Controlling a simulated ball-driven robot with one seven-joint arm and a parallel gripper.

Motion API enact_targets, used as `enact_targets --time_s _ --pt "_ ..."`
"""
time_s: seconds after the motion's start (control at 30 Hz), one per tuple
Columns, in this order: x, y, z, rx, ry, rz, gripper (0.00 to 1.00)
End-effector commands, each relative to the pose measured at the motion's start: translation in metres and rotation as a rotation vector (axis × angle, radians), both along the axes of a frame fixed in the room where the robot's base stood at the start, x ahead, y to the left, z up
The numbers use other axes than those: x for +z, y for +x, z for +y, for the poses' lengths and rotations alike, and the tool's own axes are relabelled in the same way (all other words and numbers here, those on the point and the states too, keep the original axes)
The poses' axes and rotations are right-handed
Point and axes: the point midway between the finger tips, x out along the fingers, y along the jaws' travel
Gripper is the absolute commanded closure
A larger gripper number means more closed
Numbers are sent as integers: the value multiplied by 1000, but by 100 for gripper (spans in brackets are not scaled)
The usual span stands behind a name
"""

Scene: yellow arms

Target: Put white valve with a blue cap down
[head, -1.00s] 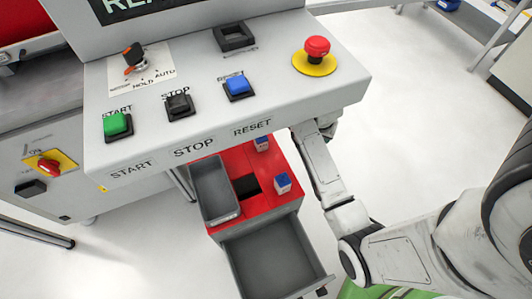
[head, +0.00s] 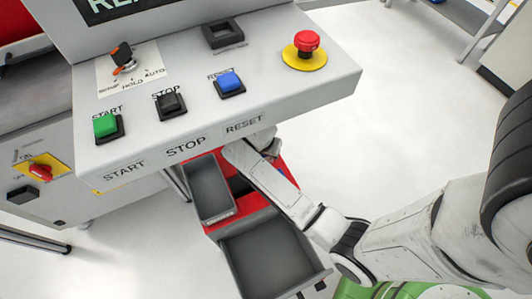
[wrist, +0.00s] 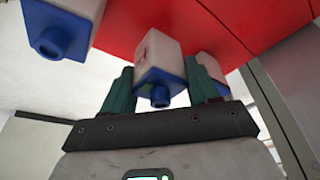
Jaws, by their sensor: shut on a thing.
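The white valve with a blue cap (wrist: 157,52) is between the two teal fingers of my gripper (wrist: 161,76) in the wrist view. The gripper is shut on it, with the blue cap facing the camera. The valve's far end overlaps the red surface (wrist: 220,22) in this view; I cannot tell whether it touches. In the head view my arm reaches under the console's front edge, over the red cabinet (head: 238,208). The console and arm hide the fingers and held valve there.
A second white and blue valve (wrist: 68,32) is close left of the gripper in the wrist view. Another (wrist: 213,70) shows behind the right finger. In the head view a grey bin (head: 207,190) sits on the cabinet, above an open drawer (head: 268,262). The button console (head: 215,110) overhangs.

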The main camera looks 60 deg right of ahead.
Motion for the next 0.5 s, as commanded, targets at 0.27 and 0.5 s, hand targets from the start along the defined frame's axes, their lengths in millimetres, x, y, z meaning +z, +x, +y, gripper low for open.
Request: enact_targets --time_s 0.27,0.5 --pt "-17 0 0 1 0 0 73" --pt "-20 0 0 0 0 -1 39"
